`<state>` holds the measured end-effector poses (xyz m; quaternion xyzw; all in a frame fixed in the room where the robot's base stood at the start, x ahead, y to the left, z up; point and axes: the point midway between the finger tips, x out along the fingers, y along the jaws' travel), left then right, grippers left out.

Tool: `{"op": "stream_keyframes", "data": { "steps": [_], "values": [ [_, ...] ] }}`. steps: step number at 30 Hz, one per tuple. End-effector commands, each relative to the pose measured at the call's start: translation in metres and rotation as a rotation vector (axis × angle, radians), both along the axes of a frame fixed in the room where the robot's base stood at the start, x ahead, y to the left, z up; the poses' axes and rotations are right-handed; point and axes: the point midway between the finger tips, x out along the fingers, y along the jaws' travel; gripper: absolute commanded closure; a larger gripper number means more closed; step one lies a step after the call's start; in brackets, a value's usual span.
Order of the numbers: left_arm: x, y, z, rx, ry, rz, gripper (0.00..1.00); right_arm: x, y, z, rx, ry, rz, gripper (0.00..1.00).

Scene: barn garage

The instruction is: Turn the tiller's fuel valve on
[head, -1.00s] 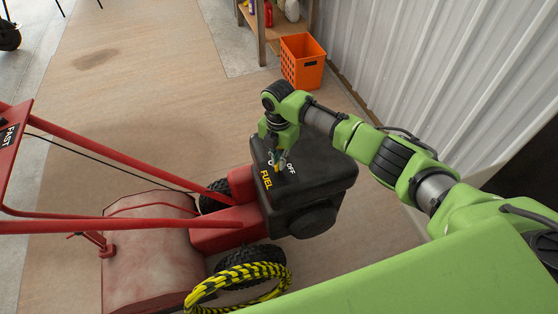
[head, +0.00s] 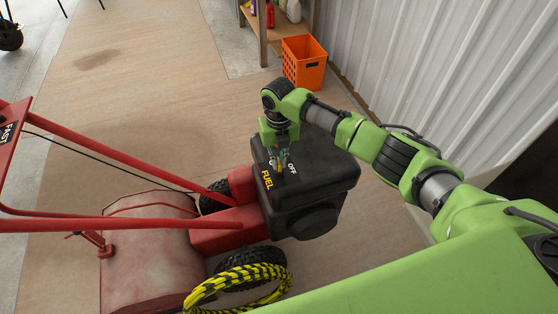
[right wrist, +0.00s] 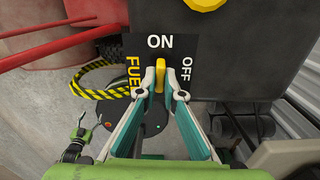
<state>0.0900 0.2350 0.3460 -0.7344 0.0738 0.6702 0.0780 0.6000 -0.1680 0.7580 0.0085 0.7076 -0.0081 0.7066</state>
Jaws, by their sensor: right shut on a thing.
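The red tiller (head: 150,245) stands on the floor with its black engine block (head: 325,180) toward my right arm. Its yellow fuel valve lever (right wrist: 160,74) is on a black plate lettered ON, OFF and FUEL. In the right wrist view the lever lies in line with ON above it, with OFF to its right. My right gripper (head: 280,160) comes down over the plate, and its fingertips (right wrist: 160,90) are shut on the lever from both sides. It partly hides the lever and ON in the head view. My left gripper (right wrist: 82,122) shows small at lower left in the wrist view.
A yellow-and-black coil (head: 235,290) is by the tiller's wheel (head: 250,262). An orange crate (head: 303,62) stands beyond the engine, by a wooden shelf (head: 262,40) and the corrugated wall (head: 450,70). The floor at the upper left is mostly clear.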

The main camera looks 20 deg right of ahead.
Motion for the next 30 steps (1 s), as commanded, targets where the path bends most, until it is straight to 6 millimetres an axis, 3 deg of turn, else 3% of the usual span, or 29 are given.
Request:
{"op": "stream_keyframes", "data": {
  "steps": [21,22,24,30],
  "values": [
    [-0.0001,0.0003,-0.0014,0.0,0.0,0.0,0.35,0.0015,0.0003,0.0018,0.0,-0.004,0.075,1.0],
    [-0.0001,0.0003,-0.0014,0.0,0.0,0.0,0.35,0.0015,0.0003,0.0019,0.0,-0.004,0.075,0.87],
    [-0.0001,0.0002,-0.0014,0.0,0.0,0.0,0.35,0.0014,0.0003,0.0018,0.0,-0.004,0.074,0.75],
    [-0.0001,0.0003,-0.0015,0.0,0.0,0.0,0.35,0.0007,0.0002,0.0009,0.0,-0.002,0.074,0.75]
  ]
}}
